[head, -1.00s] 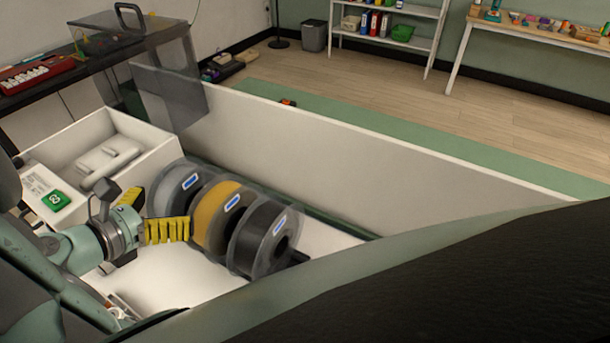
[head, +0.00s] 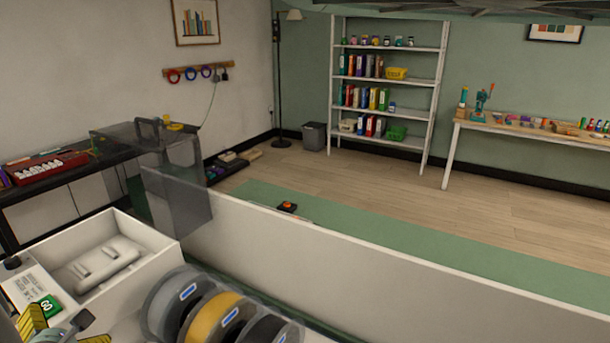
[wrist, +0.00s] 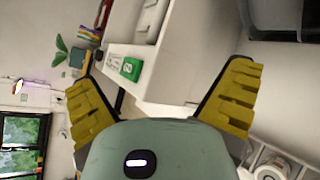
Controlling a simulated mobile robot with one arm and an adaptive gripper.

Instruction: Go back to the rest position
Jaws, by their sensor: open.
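My gripper (wrist: 160,100) is open and empty in the wrist view, its two yellow ribbed fingers spread wide apart. In the head view part of my gripper (head: 38,326) shows at the bottom left corner, cut off by the frame edge. It is beside the white box with the green GO label, and I cannot tell from this view how far above the surface it is. Nothing is between the fingers.
Several filament spools (head: 211,318) stand in a row right of the gripper. A white open bin (head: 150,238) with a pale object inside is behind it. A long white panel (head: 330,265) runs across. Farther off are a shelf (head: 388,82), a workbench (head: 540,135) and open floor.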

